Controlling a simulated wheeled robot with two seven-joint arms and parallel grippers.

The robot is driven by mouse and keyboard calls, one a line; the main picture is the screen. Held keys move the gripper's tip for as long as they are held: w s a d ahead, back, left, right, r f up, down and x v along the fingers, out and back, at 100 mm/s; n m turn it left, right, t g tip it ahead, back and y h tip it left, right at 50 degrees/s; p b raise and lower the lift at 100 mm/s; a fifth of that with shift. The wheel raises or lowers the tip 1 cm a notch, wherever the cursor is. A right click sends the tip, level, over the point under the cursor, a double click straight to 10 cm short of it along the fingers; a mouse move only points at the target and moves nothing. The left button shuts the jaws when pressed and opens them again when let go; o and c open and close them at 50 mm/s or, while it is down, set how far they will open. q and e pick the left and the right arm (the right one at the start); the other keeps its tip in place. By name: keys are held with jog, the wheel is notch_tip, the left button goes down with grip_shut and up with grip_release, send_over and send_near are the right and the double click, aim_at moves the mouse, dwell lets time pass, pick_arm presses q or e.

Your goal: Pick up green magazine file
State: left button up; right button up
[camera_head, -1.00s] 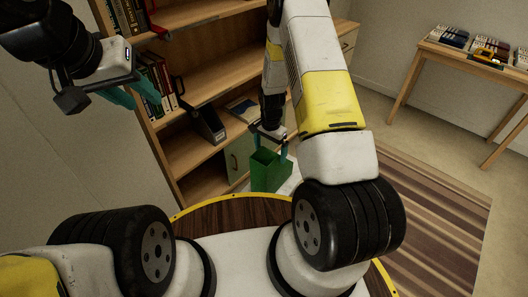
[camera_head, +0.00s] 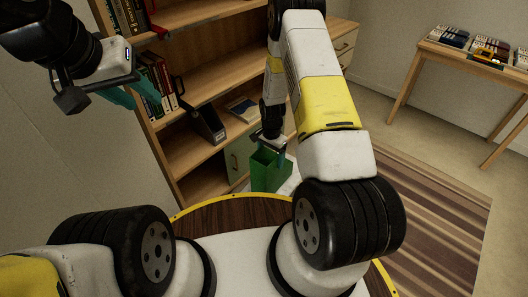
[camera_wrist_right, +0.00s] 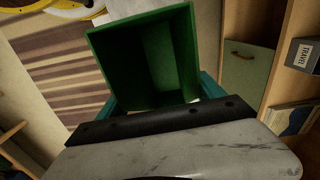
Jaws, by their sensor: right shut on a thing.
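The green magazine file (camera_head: 268,172) is an open-topped box in front of the bookcase, at the middle of the head view. My right gripper (camera_head: 270,152) is over it with its teal fingers shut on the file. The right wrist view shows the green magazine file (camera_wrist_right: 145,60) close up, its open top facing the camera, with a teal finger on each side. Whether its base touches anything is hidden. My left gripper (camera_head: 140,93) is at the upper left, its teal fingers spread apart and empty, in front of the bookcase.
The wooden bookcase (camera_head: 205,85) holds books (camera_head: 160,80) and a dark magazine file (camera_head: 207,124). A table (camera_head: 470,60) with several items stands at the upper right. A striped rug (camera_head: 430,205) covers the floor at right. My round base is at the bottom.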

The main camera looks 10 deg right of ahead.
jog(key=shift+c, duration=0.9)
jog(key=shift+r, duration=0.1)
